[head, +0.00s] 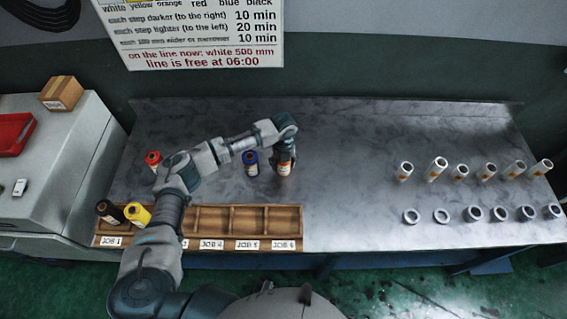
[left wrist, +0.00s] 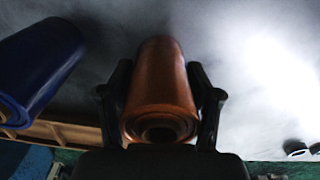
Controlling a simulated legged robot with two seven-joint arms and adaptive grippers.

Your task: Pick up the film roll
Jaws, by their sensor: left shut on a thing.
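My left gripper (head: 285,156) is shut on an orange film roll (head: 284,168), which stands upright at the metal table behind the wooden rack. In the left wrist view the orange roll (left wrist: 162,85) sits between the two dark fingers (left wrist: 162,100), with its hollow end toward the camera. I cannot tell whether the roll touches the table. A blue roll (head: 251,163) stands just left of it and also shows in the left wrist view (left wrist: 38,68). A red roll (head: 153,159) stands farther left, partly beside my arm. My right gripper is not in view.
A wooden rack (head: 255,208) with labelled slots lies at the table's front edge. A black roll (head: 110,212) and a yellow roll (head: 138,214) are in its left slots. Several white rolls (head: 437,168) and grey rings (head: 441,216) stand at right. The metal table (head: 345,185) is clear between.

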